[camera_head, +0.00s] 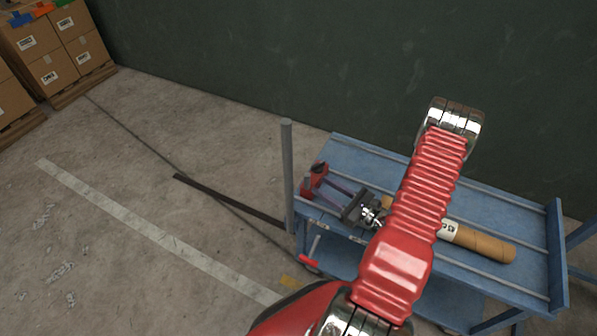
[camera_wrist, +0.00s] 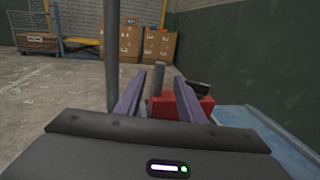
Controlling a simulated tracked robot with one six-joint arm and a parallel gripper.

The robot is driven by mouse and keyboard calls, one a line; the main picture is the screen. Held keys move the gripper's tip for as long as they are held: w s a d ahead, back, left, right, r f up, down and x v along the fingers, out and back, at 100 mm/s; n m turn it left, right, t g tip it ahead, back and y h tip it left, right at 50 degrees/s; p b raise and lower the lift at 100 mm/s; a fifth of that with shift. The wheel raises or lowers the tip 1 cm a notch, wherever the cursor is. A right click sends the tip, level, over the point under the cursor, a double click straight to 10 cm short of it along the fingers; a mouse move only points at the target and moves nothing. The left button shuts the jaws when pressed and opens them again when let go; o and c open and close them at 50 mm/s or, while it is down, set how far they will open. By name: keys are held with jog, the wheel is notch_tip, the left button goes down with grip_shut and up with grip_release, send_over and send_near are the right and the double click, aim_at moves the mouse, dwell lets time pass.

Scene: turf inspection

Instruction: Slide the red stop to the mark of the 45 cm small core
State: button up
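The red stop (camera_head: 318,172) sits at the left end of the blue bench (camera_head: 365,157). In the wrist view the red stop (camera_wrist: 207,103) is a red block with a grey upright knob. My gripper (camera_head: 322,187) is at the bench's left end, with its fingers pointing at the stop. In the wrist view my gripper (camera_wrist: 158,82) has its two purplish fingers apart, on either side of the knob. Contact cannot be told. A brown core (camera_head: 485,243) with a white label lies on the bench to the right, partly behind my arm. I cannot read any length mark.
A grey post (camera_head: 287,165) stands at the bench's left corner, and close left of the fingers in the wrist view (camera_wrist: 111,50). A dark green wall (camera_head: 300,60) runs behind the bench. Stacked cartons (camera_head: 55,45) stand far left. The concrete floor between is largely open.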

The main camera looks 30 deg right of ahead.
jog(key=x, duration=1.1)
jog(key=shift+w, duration=0.25)
jog(key=shift+c, duration=0.4)
grip_shut()
